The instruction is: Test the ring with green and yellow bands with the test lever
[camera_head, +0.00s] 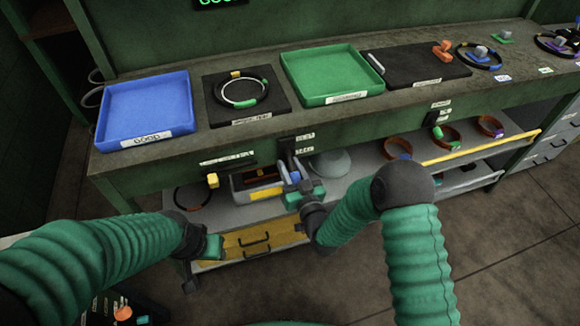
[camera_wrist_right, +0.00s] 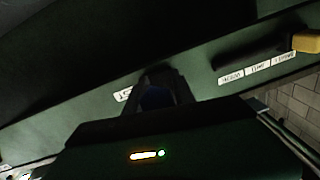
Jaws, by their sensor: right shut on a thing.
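The ring with green and yellow bands (camera_head: 263,85) lies flat on a black pad (camera_head: 277,106) on the bench, around a thin pale ring. Its yellow band is at the back. A lever with a blue handle (camera_head: 295,176) hangs below the bench front, under a small white label. My right gripper (camera_head: 293,183) is shut on the blue handle; in the right wrist view the blue handle (camera_wrist_right: 155,97) shows dark between the fingers. My left gripper (camera_head: 213,247) is low in front of the shelf's yellow drawers; its fingers do not show clearly.
A blue tray (camera_head: 150,103) and a green tray (camera_head: 375,88) flank the pad, both empty. A yellow-knobbed lever (camera_head: 212,181) hangs to the left. More rings lie at the bench's right and on the lower shelf. A screen (camera_head: 220,2) at the top shows cut-off green letters, seemingly "GOOD".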

